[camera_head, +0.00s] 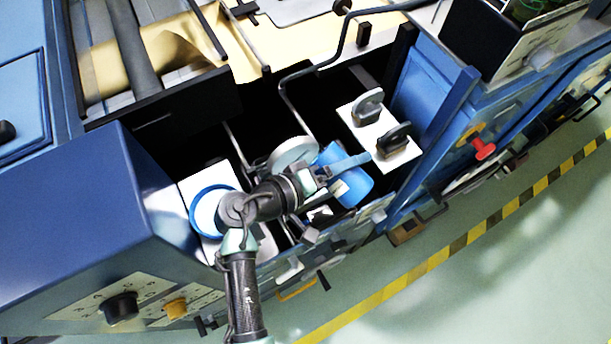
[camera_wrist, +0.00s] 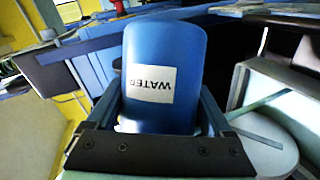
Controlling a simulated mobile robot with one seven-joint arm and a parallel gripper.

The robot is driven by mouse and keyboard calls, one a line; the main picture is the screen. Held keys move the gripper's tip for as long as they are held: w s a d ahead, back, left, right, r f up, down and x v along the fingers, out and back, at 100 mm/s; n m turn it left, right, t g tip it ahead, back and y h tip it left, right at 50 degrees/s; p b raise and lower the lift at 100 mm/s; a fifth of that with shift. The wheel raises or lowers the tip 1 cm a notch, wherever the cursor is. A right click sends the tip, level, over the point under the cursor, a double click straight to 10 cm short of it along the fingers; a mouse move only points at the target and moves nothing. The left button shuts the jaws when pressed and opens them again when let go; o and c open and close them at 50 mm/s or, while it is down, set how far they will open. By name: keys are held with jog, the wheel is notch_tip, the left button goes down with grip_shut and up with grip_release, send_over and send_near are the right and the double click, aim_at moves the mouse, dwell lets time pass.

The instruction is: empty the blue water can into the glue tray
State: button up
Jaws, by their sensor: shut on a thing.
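The blue water can (camera_head: 352,190) is in the middle of the head view, above the front of the machine. It fills the middle of the wrist view (camera_wrist: 165,48), where its white WATER label reads upside down. My gripper (camera_head: 345,172) is shut on the can, one finger along each side of it. The can's mouth is not clearly seen, and I see no water flowing. A pale round disc (camera_head: 291,153) lies beside my wrist; in the wrist view a thin bar crosses it (camera_wrist: 262,148). I cannot tell for sure which part is the glue tray.
A white plate (camera_head: 352,112) with two grey handled pieces (camera_head: 393,140) lies right of the can. A blue ring (camera_head: 208,212) sits on a white plate at left. A blue housing (camera_head: 85,225), a bent dark pipe (camera_head: 340,52) and a blue post (camera_head: 440,135) stand around. Green floor (camera_head: 480,270) is clear.

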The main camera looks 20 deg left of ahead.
aim_at(339, 152)
jog(key=shift+w+a+r+n+h, duration=0.25)
jog(key=shift+a+r+n+h, duration=0.25)
jog(key=shift+a+r+n, duration=0.15)
dwell(1.1)
jog(key=shift+a+r+n+h+p, duration=0.2)
jog(key=shift+r+n+h+p, duration=0.45)
jog(key=shift+r+p, duration=0.5)
jog(key=shift+w+a+r+n, duration=0.1)
jog(key=shift+a+r+n, duration=0.05)
jog(key=shift+n, duration=0.25)
dwell(0.5)
